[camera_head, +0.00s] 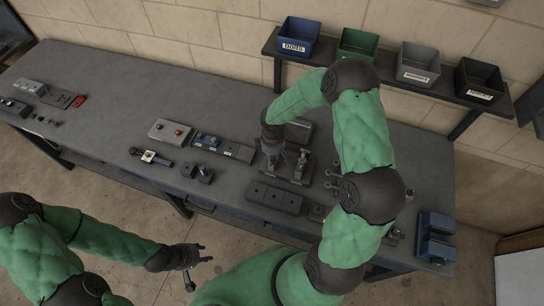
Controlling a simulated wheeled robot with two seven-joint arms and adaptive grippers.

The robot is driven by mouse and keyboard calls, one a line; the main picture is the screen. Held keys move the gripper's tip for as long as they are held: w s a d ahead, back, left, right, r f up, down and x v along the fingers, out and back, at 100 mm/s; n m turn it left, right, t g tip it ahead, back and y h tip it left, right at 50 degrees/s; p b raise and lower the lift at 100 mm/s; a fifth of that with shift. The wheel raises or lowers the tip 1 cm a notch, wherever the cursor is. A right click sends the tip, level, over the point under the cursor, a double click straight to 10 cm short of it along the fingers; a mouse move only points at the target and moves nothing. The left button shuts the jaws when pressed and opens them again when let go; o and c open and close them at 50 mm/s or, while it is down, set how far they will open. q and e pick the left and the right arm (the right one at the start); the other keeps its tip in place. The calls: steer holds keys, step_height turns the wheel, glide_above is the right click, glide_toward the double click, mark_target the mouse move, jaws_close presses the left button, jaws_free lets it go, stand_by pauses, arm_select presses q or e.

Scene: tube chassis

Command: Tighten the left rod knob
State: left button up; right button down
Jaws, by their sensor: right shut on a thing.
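The tube chassis fixture (299,180) stands on the workbench near its front middle. It has a dark base and upright rods. The right rod (301,162) is visible beside my gripper. My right gripper (273,164) points down over the left side of the fixture and is shut on the left rod knob, which the fingers mostly hide. My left gripper (202,265) is low at the front left, away from the bench, with its fingers spread and nothing between them.
A rear shelf carries blue (298,37), green (357,45), grey (417,65) and black (478,80) bins.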

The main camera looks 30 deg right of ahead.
steer(key=shift+s+f, duration=0.15)
steer(key=shift+s, duration=0.05)
steer(key=m+b, duration=0.4)
steer(key=shift+f+b, duration=0.2)
steer(key=shift+b, duration=0.1)
steer(key=m+b, duration=0.3)
steer(key=m, duration=0.1)
steer(key=shift+a, duration=0.1)
steer(key=m+b, duration=0.2)
steer(key=m, duration=0.1)
steer(key=shift+s+m, duration=0.1)
steer(key=shift+m, duration=0.2)
steer(key=m+b, duration=0.2)
steer(key=shift+a+m, duration=0.1)
steer(key=shift+m, duration=0.2)
steer(key=m+b, duration=0.1)
steer(key=m, duration=0.2)
steer(key=shift+m+b, duration=0.4)
steer(key=m+b, duration=0.1)
steer(key=m, duration=0.2)
steer(key=shift+a+r, duration=0.1)
steer(key=shift+w+r+m+b, duration=0.15)
steer(key=shift+m+b, duration=0.15)
steer(key=shift+m, duration=0.5)
steer(key=shift+w+f+m+b, duration=0.1)
steer(key=shift+m+b, duration=0.15)
steer(key=shift+m, duration=0.55)
steer(key=shift+r, duration=0.1)
